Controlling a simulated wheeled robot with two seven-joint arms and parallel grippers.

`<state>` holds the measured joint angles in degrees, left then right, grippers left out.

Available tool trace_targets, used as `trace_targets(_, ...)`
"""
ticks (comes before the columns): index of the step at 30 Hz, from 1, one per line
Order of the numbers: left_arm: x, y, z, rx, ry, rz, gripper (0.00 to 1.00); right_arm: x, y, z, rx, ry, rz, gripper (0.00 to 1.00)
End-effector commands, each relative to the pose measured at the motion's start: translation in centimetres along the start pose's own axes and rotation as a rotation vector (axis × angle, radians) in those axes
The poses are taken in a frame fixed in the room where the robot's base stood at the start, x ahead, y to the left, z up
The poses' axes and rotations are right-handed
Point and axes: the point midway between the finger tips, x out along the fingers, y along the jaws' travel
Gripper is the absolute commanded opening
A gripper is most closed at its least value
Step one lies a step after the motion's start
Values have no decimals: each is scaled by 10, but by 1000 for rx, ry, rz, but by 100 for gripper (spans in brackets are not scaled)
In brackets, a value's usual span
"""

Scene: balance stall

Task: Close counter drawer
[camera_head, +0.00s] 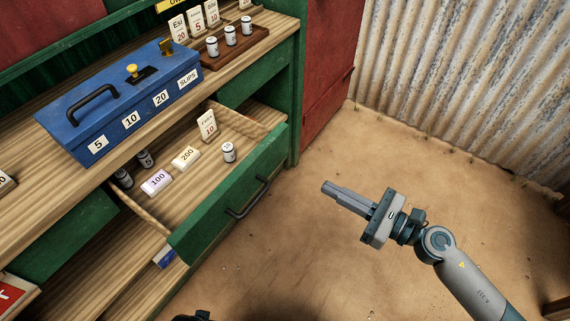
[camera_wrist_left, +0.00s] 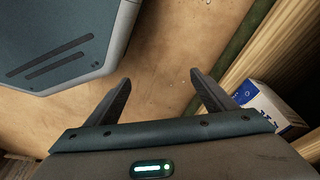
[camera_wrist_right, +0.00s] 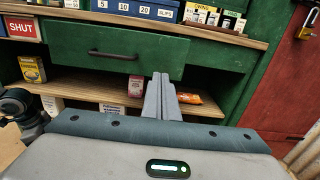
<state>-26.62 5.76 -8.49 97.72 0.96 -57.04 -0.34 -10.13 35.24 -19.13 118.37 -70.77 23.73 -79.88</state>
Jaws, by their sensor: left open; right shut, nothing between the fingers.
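The counter drawer is pulled out, its green front (camera_head: 232,193) standing clear of the counter. A black bar handle (camera_head: 248,198) is on that front, and it also shows in the right wrist view (camera_wrist_right: 112,54). My left gripper (camera_wrist_left: 162,90) is open and empty over the floor in the left wrist view.
A blue cash box (camera_head: 120,102) and a wooden tray of cylinders (camera_head: 232,42) stand on the counter above. A lower shelf (camera_wrist_right: 75,82) holds packets, including an orange one (camera_wrist_right: 189,98). Bare floor (camera_head: 320,260) lies before the drawer; a corrugated wall (camera_head: 470,80) bounds the right.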

Motion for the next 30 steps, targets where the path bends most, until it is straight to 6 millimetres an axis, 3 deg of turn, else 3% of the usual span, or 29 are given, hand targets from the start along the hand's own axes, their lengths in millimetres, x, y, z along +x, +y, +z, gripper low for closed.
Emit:
trace_targets(8, 5, 0, 3, 0, -2, 0, 77, 7, -1, 1, 3, -1, -3, 0)
trace_targets(14, 18, -1, 13, -1, -7, 0, 77, 24, -1, 2, 4, -2, -2, 0)
trace_targets(24, 43, -1, 31, -1, 8, 1, 77, 74, -1, 4, 4, -3, -2, 0)
trace_targets(30, 44, 6, 19, 4, 77, 8, 77, 108, -1, 3, 5, -2, -2, 0)
